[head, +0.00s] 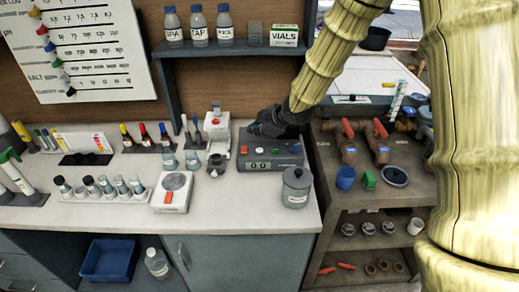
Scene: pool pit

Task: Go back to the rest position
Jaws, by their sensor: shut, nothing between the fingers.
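My arm comes in from the upper right, and my gripper (262,126) hangs over the dark grey control box (258,164) on the white counter. The gripper is dark and small in the head view, and its fingers look closed with nothing held. It is over the back part of the box; I cannot tell whether it touches it.
Left of the box stand a white instrument (217,125), a scale (173,190) and a row of vials (100,187). A shelf (232,50) with bottles is above. A brown rack (350,190) with valves is at right.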

